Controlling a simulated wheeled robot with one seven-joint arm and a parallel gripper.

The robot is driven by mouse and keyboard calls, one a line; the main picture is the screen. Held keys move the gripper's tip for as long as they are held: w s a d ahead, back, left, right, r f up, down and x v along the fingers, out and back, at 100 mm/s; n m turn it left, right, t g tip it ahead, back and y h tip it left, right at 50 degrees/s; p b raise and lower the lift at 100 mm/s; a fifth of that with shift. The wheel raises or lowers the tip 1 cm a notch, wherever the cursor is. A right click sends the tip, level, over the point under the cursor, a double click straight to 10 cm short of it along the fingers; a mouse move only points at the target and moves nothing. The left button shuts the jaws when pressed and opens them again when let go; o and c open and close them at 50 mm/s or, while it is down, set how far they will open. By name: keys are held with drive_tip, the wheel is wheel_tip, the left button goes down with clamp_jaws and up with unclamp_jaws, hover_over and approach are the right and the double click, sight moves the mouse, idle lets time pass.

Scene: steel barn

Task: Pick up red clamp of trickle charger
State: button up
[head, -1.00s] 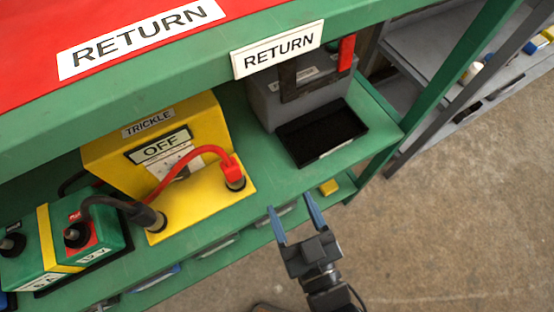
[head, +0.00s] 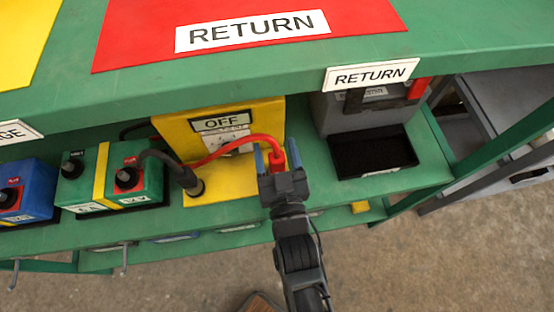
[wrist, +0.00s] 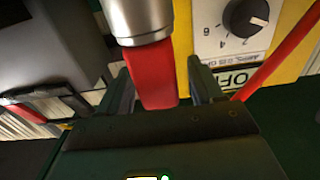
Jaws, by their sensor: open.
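The yellow trickle charger (head: 265,108) stands on the green shelf, its label reading OFF. Its red clamp (head: 278,161) is at the right of the charger's base, on the end of a red cable (head: 235,146). In the wrist view the red clamp (wrist: 155,90) stands against a silver metal cylinder (wrist: 140,20). My gripper (head: 275,150) is open, with one finger on either side of the red clamp. The wrist view shows small gaps between the fingers and the clamp. In the head view my gripper hides part of the clamp.
A black clamp (head: 191,182) is at the left of the charger's base. Green (head: 90,190) and blue (head: 32,185) batteries stand to the left. A grey box (head: 350,118) and black tray (head: 345,155) are to the right. The upper green shelf (head: 290,62) overhangs.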

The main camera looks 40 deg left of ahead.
drive_tip(key=shift+w+a, duration=0.25)
clamp_jaws()
idle(0.5)
